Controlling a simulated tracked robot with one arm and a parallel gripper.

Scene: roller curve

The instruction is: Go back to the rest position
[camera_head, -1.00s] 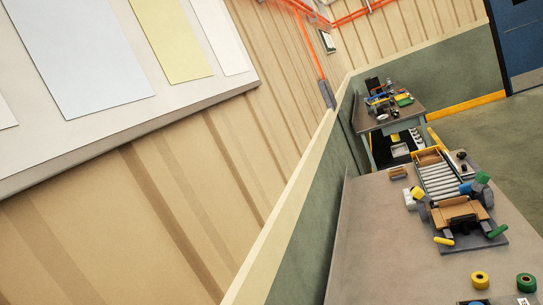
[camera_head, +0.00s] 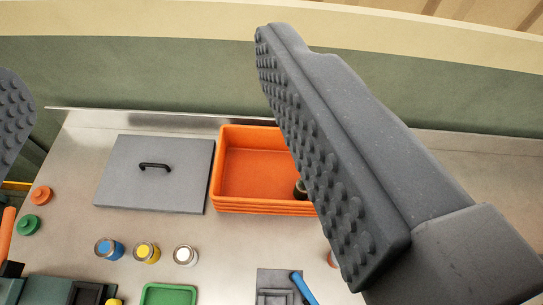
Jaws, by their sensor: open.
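My gripper (camera_head: 140,58) is open in the head view. One grey finger with a studded pad crosses the right half of the picture, and part of the other shows at the left edge. Nothing is between the fingers. They hide part of the bench and the right part of an orange tray (camera_head: 250,172).
A steel bench (camera_head: 225,230) stands against a green wall. On it are a grey lid with a black handle (camera_head: 150,180), blue, yellow and white pots (camera_head: 146,252), a green tray (camera_head: 168,288) and a blue-handled tool (camera_head: 303,288). A dark object (camera_head: 300,188) lies in the orange tray.

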